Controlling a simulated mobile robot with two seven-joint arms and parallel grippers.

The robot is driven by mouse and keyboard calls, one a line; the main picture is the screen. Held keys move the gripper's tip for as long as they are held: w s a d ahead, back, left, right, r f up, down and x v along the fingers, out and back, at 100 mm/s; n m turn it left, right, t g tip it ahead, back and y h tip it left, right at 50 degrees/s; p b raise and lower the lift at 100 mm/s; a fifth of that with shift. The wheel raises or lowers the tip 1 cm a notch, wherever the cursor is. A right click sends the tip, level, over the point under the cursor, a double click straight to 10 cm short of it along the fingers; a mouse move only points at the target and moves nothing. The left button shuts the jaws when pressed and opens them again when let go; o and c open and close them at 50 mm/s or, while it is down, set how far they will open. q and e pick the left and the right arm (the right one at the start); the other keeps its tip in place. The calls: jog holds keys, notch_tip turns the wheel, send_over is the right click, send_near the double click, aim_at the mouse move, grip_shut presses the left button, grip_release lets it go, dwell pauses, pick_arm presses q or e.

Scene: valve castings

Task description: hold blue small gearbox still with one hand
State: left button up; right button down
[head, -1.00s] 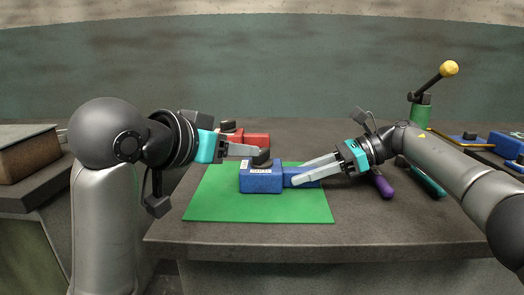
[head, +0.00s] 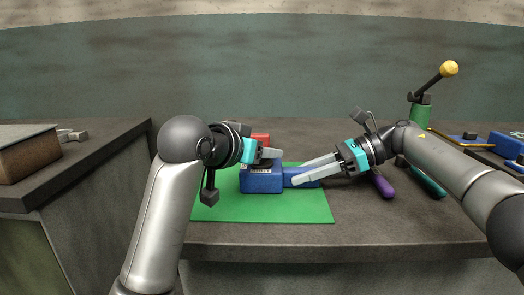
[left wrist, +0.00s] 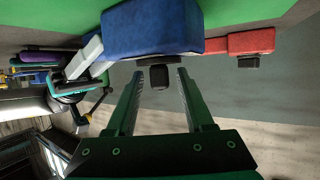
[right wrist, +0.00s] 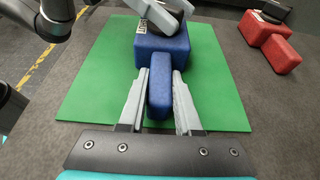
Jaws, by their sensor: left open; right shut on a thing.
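The blue small gearbox (head: 262,182) rests on a green mat (head: 240,212) on the table. It has a wide body, a narrower block at its right side, a pale label and a black knob on top. My right gripper (head: 298,179) is shut on the narrow block, with one finger on each side of it in the right wrist view (right wrist: 158,95). My left gripper (head: 270,154) is open at the top of the gearbox. In the left wrist view, the black knob (left wrist: 159,77) shows between its fingertips; contact cannot be told. The left hand partly hides the knob in the head view.
A red gearbox (head: 261,139) stands behind the blue one. A purple-handled tool (head: 384,187) and a teal one (head: 428,181) lie to the right. A lever with a yellow ball (head: 449,68) stands at back right. The mat's front is clear.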

pick_arm(q)
grip_shut()
pick_arm(e)
jog(key=shift+a, duration=0.1)
dwell(0.3)
pick_arm(q)
jog(key=shift+d+y, duration=0.1)
jog(key=shift+y, duration=0.2)
jog(key=shift+n+t+y, duration=0.7)
jog(key=shift+n+y, duration=2.1)
jog(key=shift+y, duration=0.1)
jog(key=shift+c, duration=1.5)
grip_release()
jog(key=shift+s+d, duration=0.1)
jog(key=o, duration=0.3)
